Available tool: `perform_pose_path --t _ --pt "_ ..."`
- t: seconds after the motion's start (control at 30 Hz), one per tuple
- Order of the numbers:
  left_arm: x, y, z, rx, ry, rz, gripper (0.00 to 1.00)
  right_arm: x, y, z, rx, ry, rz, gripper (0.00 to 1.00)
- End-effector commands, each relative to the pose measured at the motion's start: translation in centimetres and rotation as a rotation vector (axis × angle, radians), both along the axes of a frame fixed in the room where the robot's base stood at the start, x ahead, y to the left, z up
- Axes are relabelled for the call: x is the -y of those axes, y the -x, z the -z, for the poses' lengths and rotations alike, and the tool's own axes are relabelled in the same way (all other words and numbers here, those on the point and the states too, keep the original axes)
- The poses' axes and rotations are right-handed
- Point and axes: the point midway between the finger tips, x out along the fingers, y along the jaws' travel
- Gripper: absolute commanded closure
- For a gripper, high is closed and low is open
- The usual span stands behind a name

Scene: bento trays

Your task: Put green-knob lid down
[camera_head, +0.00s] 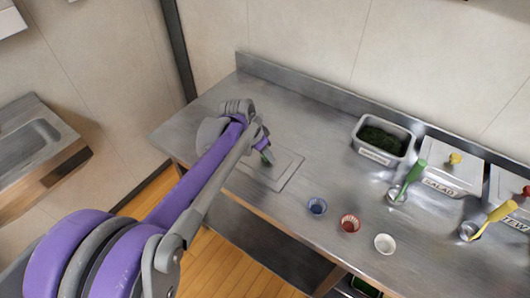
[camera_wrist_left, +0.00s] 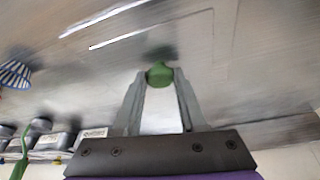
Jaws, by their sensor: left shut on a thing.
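The green-knob lid (camera_head: 284,168) is a flat grey metal plate over the left part of the steel counter, level with the top as far as I can see. I cannot tell whether it touches the counter or hangs just above it. Its green knob (camera_wrist_left: 159,73) is between the fingertips of my left gripper (camera_head: 264,150), which is shut on it. In the head view the gripper and arm partly hide the knob. My right gripper is in neither view.
An open steel bin of dark green food (camera_head: 381,138) stands at the back wall, with a lidded yellow-knob bin (camera_head: 455,172) to its right. Green-handled (camera_head: 408,182) and yellow-handled (camera_head: 490,220) utensils stand ahead of them. Blue (camera_head: 317,206), red (camera_head: 350,223) and white (camera_head: 385,244) cups line the front.

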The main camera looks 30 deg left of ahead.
Motion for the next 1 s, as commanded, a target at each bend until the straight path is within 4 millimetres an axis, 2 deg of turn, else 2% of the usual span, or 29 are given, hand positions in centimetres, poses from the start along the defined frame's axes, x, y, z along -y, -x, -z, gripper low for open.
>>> perform_pose_path --t 0.07,0.1,0.23,0.5,0.63,0.77,1.0 --pt "0.0 0.0 0.3 0.0 0.0 0.0 1.0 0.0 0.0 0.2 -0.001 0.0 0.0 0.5" --pt "0.0 0.0 0.2 0.0 0.0 0.0 0.52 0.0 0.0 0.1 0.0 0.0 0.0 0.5" --pt "0.0 0.0 0.2 0.0 0.0 0.0 0.29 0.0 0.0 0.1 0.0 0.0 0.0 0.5" --pt "0.0 0.0 0.1 0.0 0.0 0.0 0.29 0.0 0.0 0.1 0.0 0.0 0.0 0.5" --pt "-0.1 0.2 -0.6 0.0 -0.001 -0.001 0.29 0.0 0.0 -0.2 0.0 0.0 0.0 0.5" --pt "-0.3 1.0 -2.6 0.0 0.0 -0.002 0.29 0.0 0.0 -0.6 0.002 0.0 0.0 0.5" --pt "-0.9 2.9 -7.5 0.001 0.0 -0.002 0.29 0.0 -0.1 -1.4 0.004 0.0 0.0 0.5"
